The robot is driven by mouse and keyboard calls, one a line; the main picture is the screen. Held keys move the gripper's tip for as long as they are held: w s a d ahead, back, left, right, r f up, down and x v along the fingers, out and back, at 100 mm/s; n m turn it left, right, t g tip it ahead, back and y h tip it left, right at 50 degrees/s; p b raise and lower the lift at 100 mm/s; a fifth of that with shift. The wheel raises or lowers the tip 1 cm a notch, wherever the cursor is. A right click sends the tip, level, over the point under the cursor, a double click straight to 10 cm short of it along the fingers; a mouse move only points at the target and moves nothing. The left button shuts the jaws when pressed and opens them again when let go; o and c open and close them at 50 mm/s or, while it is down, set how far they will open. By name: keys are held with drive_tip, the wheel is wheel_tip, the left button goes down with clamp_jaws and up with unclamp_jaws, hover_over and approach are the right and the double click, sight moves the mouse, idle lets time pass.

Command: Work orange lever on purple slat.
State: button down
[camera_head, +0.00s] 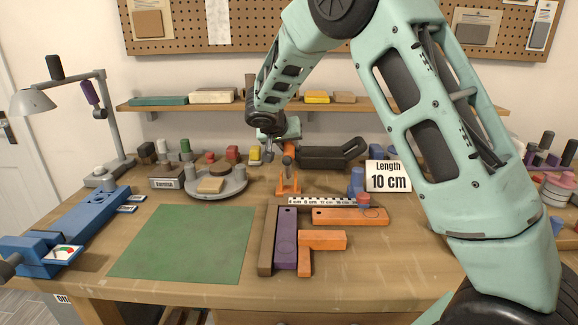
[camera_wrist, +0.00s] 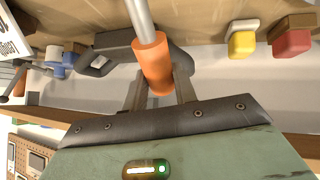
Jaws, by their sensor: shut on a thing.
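The orange lever shows in the head view as an orange grip (camera_head: 290,149) on a grey rod. It rises from an orange bracket (camera_head: 288,186) near the far end of the purple slat (camera_head: 286,236). The lever looks about upright. In the wrist view its orange grip (camera_wrist: 152,62) sits between the two fingers of my gripper (camera_wrist: 158,82), with the grey rod running out beyond. My gripper (camera_head: 281,145) is shut on the grip. The fingertips are partly hidden behind it. The purple slat lies flat on the bench, out of the wrist view.
A brown bar (camera_head: 267,240) lies left of the purple slat, and orange blocks (camera_head: 322,240) lie right of it. A ruler (camera_head: 325,201) and a "Length 10 cm" card (camera_head: 388,176) are close by. A grey round tray (camera_head: 233,186) stands left. The green mat (camera_head: 185,243) is clear.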

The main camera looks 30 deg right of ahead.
drive_tip(key=shift+s+a+r+m+t+h+b, duration=0.2)
drive_tip(key=shift+s+a+t+h+b, duration=0.3)
drive_tip(key=shift+b, duration=3.8)
drive_tip(key=shift+s+a+r+m+t+h+b, duration=0.2)
drive_tip(key=shift+s+t+h+b, duration=0.5)
drive_tip(key=shift+b, duration=3.55)
drive_tip(key=t+b, duration=0.1)
drive_tip(key=b, duration=0.5)
drive_tip(key=s+a+r+t+h+b, duration=0.1)
drive_tip(key=b, duration=0.5)
drive_tip(key=shift+s+a+b, duration=0.15)
drive_tip(key=shift+s+b, duration=0.1)
drive_tip(key=shift+b, duration=0.1)
drive_tip(key=s+h+b, duration=0.1)
drive_tip(key=b, duration=0.4)
drive_tip(key=a+t+h+b, duration=0.1)
drive_tip(key=b, duration=0.4)
drive_tip(key=s+m+t+h+b, duration=0.1)
drive_tip(key=b, duration=0.4)
drive_tip(key=shift+s+a+r+b, duration=0.3)
drive_tip(key=shift+s+a+b, duration=0.05)
drive_tip(key=shift+b, duration=0.05)
drive_tip(key=b, duration=0.3)
drive_tip(key=s+a+t+h+b, duration=0.1)
drive_tip(key=b, duration=0.3)
drive_tip(key=shift+s+r+m+t, duration=0.2)
drive_tip(key=shift+m+t, duration=0.1)
drive_tip(key=shift+m, duration=0.1)
drive_tip(key=shift+h, duration=0.3)
